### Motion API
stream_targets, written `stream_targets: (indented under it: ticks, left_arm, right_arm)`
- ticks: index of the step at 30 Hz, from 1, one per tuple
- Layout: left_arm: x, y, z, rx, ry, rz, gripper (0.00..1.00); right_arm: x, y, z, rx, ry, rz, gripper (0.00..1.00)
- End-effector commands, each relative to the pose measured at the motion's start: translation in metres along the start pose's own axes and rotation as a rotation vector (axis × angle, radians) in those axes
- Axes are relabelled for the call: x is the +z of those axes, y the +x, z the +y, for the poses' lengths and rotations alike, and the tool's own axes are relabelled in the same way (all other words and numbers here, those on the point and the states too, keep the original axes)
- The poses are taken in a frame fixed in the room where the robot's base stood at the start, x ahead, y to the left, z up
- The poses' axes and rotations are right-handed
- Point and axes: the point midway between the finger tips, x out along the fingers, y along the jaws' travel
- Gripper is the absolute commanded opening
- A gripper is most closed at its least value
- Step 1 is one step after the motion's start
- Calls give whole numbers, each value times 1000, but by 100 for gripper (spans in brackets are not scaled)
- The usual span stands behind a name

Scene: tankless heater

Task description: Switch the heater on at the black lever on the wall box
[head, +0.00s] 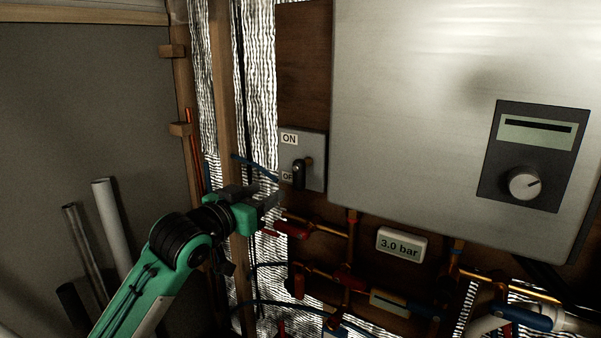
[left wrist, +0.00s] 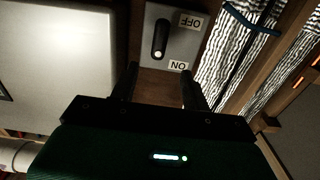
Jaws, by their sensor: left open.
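The wall box (head: 317,150) is a grey plate with an ON label at its top and an OFF label lower down. Its black lever (head: 298,177) hangs downward beside the OFF label. In the left wrist view the box (left wrist: 187,50) appears upside down, with the lever (left wrist: 160,36) pointing toward OFF. My left gripper (head: 272,199) is open and empty, just below and left of the box, apart from the lever. In the left wrist view its two fingers (left wrist: 158,84) are spread below the ON label. My right gripper is not in view.
The large metal heater (head: 415,110) with a dial panel (head: 533,155) stands right of the box. Pipes with red valves and a 3.0 bar gauge (head: 401,245) lie below. A wooden stud (head: 226,90) and foil insulation (head: 261,70) are left of the box.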

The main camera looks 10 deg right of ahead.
Motion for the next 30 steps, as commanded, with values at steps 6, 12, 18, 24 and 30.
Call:
stream_targets:
  ticks: [6, 12, 18, 24, 30]
  left_arm:
    - [-5, 20, 1, 2, 0, 1, 47]
    - [-6, 57, 1, 1, 0, 1, 47]
    - [-6, 92, 1, 1, 0, 0, 47]
    - [-4, 119, 1, 1, 2, 0, 47]
    - [-4, 134, 0, 1, 2, 2, 47]
  right_arm:
    - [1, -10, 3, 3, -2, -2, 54]
    - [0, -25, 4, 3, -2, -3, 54]
    - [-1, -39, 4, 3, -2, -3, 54]
    - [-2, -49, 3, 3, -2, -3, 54]
    - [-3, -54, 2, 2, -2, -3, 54]
